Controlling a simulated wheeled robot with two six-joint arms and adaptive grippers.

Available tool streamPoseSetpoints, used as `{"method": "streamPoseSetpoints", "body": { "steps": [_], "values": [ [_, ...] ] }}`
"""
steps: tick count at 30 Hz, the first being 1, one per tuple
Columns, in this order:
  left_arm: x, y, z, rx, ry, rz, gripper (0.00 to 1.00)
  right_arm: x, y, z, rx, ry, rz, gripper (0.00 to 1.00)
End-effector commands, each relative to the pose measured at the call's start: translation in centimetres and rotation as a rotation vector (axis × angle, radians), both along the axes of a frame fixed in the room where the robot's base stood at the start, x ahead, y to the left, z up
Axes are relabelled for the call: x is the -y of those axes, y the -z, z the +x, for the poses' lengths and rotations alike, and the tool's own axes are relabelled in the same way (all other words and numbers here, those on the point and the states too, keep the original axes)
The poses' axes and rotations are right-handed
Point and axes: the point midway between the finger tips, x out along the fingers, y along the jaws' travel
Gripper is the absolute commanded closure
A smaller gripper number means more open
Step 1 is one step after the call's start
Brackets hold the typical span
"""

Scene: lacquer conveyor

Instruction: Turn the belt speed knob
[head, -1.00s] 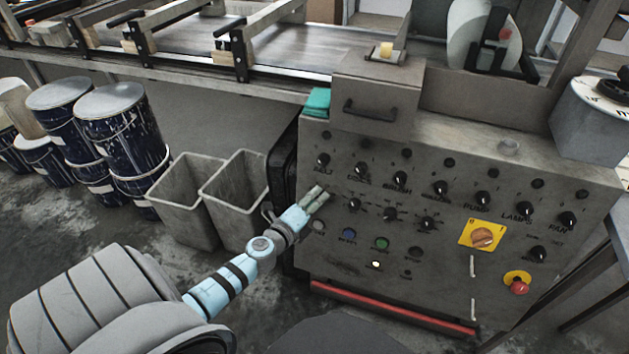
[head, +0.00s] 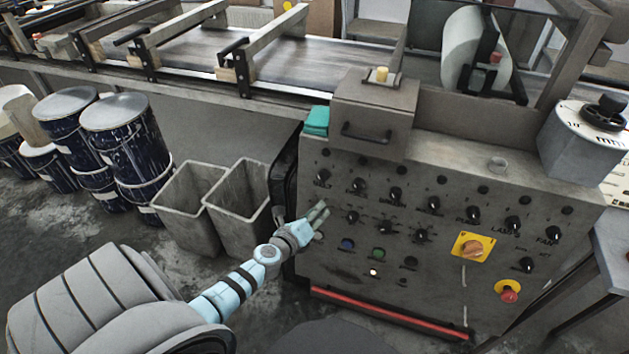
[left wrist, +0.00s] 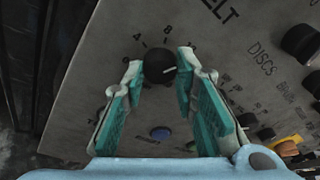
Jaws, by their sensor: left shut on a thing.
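The belt speed knob (left wrist: 160,66) is a round black knob with a white pointer line. It sits below the BELT lettering on a numbered scale in the left wrist view. My left gripper (left wrist: 158,82) has its teal-padded fingers on either side of the knob and is shut on it. The pointer line points to the right and slightly up. In the head view my left gripper (head: 319,214) reaches the left edge of the grey control panel (head: 340,285), and its fingers hide the knob there. My right gripper is not in view.
Other black knobs (head: 385,227) stand close by on the panel. A yellow-backed orange switch (head: 473,248) and a red stop button (head: 508,291) are to the right. Grey bins (head: 235,205) and dark drums (head: 125,140) stand left of the panel.

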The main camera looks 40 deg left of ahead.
Motion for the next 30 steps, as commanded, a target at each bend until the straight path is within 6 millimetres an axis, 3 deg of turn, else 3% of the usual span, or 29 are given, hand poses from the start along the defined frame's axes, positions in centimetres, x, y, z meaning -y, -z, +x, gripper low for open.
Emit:
{"method": "streamPoseSetpoints", "body": {
  "steps": [8, 9, 12, 23, 28, 30],
  "values": [
    [0.0, 0.1, -0.1, -0.003, 0.000, -0.001, 1.00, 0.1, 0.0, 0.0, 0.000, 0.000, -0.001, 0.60],
    [0.0, 0.1, -0.1, -0.003, 0.000, -0.001, 0.71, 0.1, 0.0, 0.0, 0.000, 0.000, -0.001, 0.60],
    [0.0, 0.1, 0.0, -0.001, 0.000, -0.001, 0.55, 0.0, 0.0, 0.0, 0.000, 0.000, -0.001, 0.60],
    [0.0, 0.0, -0.3, 0.000, -0.001, -0.002, 0.53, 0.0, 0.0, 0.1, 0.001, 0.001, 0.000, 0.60],
    [0.4, -0.6, -2.5, -0.002, 0.001, -0.004, 0.53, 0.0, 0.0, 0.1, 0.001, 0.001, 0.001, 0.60],
    [0.8, -1.2, -4.6, -0.003, 0.003, 0.000, 0.53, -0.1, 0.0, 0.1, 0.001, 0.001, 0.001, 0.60]
  ]
}}
